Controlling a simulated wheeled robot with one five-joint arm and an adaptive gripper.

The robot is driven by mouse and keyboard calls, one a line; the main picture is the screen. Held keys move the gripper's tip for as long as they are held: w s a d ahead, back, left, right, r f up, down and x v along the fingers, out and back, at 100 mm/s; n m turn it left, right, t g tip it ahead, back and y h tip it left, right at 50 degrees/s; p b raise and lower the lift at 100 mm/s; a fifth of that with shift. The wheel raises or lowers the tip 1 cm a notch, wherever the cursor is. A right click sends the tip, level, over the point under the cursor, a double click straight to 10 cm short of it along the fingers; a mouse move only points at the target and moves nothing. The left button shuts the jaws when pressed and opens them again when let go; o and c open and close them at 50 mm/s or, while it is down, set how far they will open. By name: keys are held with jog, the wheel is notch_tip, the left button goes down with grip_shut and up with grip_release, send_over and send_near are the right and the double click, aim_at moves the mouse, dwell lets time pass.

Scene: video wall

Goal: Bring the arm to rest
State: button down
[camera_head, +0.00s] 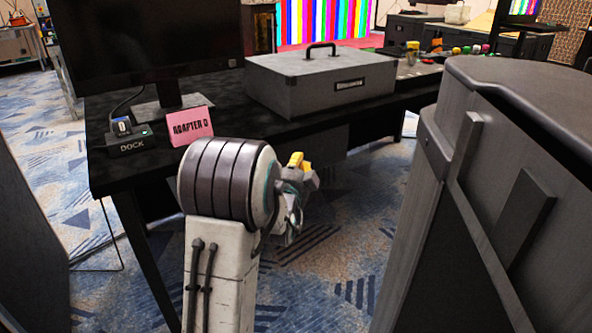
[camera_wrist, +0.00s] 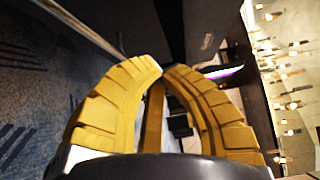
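My arm (camera_head: 225,185) stands in the middle of the head view, with its big ribbed joint in front of the black desk (camera_head: 125,165). My gripper (camera_head: 298,160) shows as a small yellow tip just right of that joint, mostly hidden behind it. In the wrist view my gripper's two yellow fingers (camera_wrist: 163,70) curve together and their tips meet or nearly meet. Nothing shows held between them. The gripper is apart from the things on the desk, near the desk's front edge.
A tall dark grey cabinet (camera_head: 415,240) stands close on the right. Patterned carpet (camera_head: 320,240) lies open between.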

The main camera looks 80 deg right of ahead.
jog(key=shift+w+a, duration=0.15)
jog(key=shift+a, duration=1.9)
